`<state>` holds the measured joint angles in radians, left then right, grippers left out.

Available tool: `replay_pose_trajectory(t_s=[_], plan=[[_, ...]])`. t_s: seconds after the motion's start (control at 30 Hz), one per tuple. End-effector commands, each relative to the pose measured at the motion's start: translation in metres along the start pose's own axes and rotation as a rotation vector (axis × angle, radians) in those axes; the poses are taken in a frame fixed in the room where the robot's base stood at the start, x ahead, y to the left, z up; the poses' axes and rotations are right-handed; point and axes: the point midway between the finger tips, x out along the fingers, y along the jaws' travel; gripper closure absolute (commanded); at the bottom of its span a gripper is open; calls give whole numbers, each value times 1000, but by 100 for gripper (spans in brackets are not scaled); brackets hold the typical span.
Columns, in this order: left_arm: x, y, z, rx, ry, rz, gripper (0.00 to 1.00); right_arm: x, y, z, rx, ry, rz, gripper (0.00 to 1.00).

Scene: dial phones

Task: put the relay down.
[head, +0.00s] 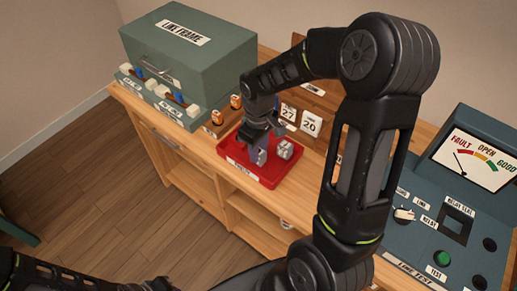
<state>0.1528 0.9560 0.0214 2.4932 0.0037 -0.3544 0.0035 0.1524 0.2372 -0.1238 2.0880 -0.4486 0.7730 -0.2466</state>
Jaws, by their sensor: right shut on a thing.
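My right gripper (262,143) points down over the red tray (237,170) and is shut on a relay (260,157), a small purple-grey block. The relay is upright, low over or on the tray floor; I cannot tell if it touches. A second small block, pale grey (285,149), lies in the tray just right of it. The gripper partly hides the held relay. My left arm shows at the bottom left edge; its dark end (155,284) is cut off, so its jaws cannot be read.
The green line frame box (190,60) stands behind left on the wooden bench. Orange-marked parts (236,102) and number cards (311,123) stand behind the tray. The line test set (425,240), with a dial and an empty-looking relay seat (456,222), is at right.

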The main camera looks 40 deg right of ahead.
Motion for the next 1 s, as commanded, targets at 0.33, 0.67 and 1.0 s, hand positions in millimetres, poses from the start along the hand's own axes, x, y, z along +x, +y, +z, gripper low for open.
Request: replay_pose_trajectory(t_s=[0.33,0.67,1.0], plan=[[2,-1,0,1,1,1,100,3,0,0,-1,0,0,62],[2,0,0,1,1,1,100,3,0,0,-1,0,0,51],[2,0,0,0,0,0,100,-23,1,-1,-1,4,2,51]])
